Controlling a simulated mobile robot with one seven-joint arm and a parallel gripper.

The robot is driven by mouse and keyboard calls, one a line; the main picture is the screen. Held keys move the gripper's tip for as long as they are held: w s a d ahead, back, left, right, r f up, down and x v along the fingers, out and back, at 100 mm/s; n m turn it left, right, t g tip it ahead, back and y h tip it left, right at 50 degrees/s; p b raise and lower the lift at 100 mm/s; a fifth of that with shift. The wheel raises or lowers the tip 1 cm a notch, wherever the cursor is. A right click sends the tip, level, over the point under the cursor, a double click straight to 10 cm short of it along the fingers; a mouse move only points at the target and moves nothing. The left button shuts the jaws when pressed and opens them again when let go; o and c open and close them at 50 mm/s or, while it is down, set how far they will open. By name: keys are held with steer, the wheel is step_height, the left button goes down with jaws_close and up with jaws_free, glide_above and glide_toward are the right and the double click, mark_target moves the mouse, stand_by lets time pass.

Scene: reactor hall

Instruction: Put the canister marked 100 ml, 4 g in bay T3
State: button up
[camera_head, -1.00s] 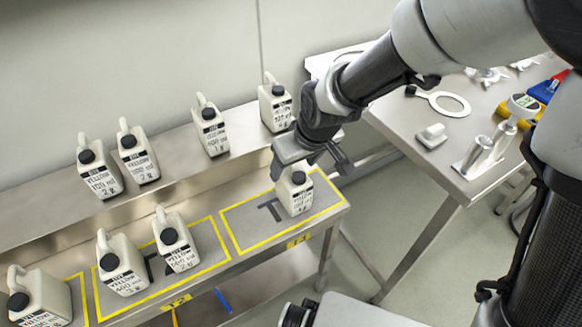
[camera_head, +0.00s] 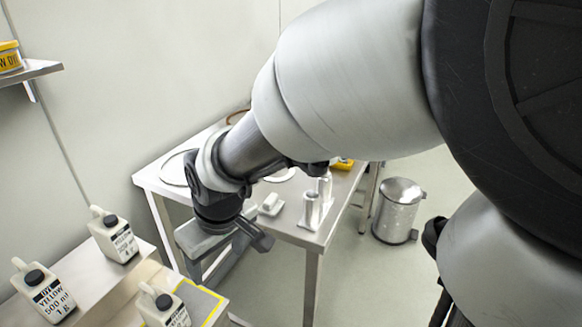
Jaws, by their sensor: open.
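My gripper (camera_head: 218,243) is open and empty. It hangs in front of the table's left side, to the right of the canisters and apart from them. A white canister with a black cap (camera_head: 168,308) stands at the bottom edge, on a grey bay with a yellow border (camera_head: 212,310). Its label says yellow, but its amounts are cut off or too small to read. Two similar canisters stand on the raised shelf: one (camera_head: 52,292) reads 500 ml, 1 g, and the other (camera_head: 115,238) also seems to read 500 ml. Bay T3 is not in view.
A metal table (camera_head: 150,178) stands behind my gripper, with metal cylinders (camera_head: 318,200), a small white block (camera_head: 271,204) and ring-shaped items. A pedal bin (camera_head: 397,210) stands on the floor at right. A wall shelf (camera_head: 30,72) holds a yellow tin (camera_head: 10,58).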

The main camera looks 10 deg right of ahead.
steer(key=s+d+r+m+t, duration=0.1)
steer(key=s+d+r+m, duration=0.2)
steer(key=s+d+r, duration=0.2)
steer(key=s+d+r+m+t+h, duration=0.1)
steer(key=s+d+r+m, duration=0.3)
steer(key=d, duration=0.8)
step_height(320, 180, up, 2)
steer(key=shift+s+d+r+h, duration=0.1)
steer(key=shift+s+d+h, duration=0.15)
steer(key=shift+s, duration=0.2)
